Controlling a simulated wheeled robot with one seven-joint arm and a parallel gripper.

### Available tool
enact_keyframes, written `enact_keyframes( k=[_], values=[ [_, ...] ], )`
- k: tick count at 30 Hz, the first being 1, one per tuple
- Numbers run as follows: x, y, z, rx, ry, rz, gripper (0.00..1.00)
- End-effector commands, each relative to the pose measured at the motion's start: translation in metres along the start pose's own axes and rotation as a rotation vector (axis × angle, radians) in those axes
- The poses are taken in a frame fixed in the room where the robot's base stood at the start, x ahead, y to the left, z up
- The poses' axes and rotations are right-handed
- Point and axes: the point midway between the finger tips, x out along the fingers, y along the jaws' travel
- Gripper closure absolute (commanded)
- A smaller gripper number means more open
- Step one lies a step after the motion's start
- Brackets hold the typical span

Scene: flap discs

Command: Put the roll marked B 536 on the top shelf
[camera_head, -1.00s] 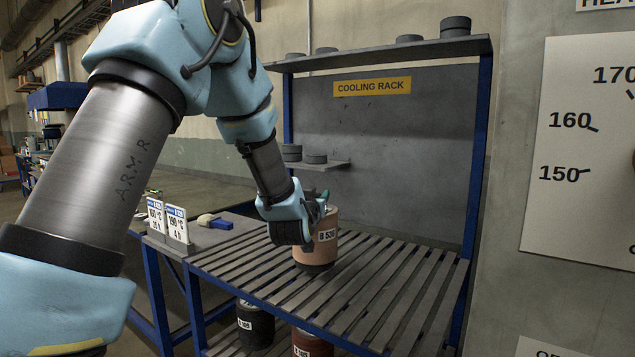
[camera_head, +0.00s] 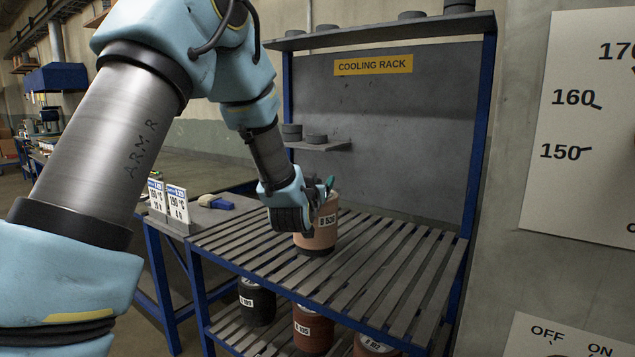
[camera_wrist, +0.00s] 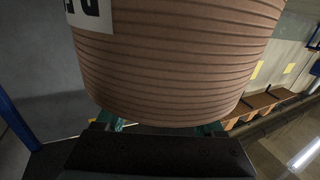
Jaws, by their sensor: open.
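The copper-coloured roll (camera_head: 314,237) with a white label, which seems to read B 536, stands upright on the upper slatted shelf (camera_head: 400,275) of the blue-framed cooling rack. Its ribbed side fills much of the wrist view (camera_wrist: 180,60), with part of the label at upper left. My gripper (camera_wrist: 163,127) is open and right at the roll. Its teal fingers show partly at the roll's edge in the wrist view, one on each side; contact cannot be told. In the head view my wrist hides the roll's left side.
More rolls stand on the lower slatted shelf, including a dark one (camera_head: 257,304) and a copper one (camera_head: 313,330). Black discs sit on the small shelf (camera_head: 325,146) and the high ledge (camera_head: 400,31). Temperature cards (camera_head: 177,205) stand left. Slats right of the roll are clear.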

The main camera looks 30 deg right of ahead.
Motion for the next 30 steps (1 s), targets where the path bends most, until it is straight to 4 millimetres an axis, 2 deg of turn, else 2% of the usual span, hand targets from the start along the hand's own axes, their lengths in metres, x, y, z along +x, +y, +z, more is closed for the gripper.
enact_keyframes(
  k=[7,11,21,25,30],
  values=[
    [-0.004,0.000,-0.002,0.000,0.000,0.000,0.30],
    [-0.025,0.000,0.000,0.000,0.001,0.001,0.30],
    [-0.095,0.000,0.000,0.000,0.002,0.001,0.30],
    [-0.111,0.000,-0.001,0.000,0.001,0.001,0.30],
    [-0.120,0.000,-0.002,0.000,0.000,0.001,0.30]
  ],
)
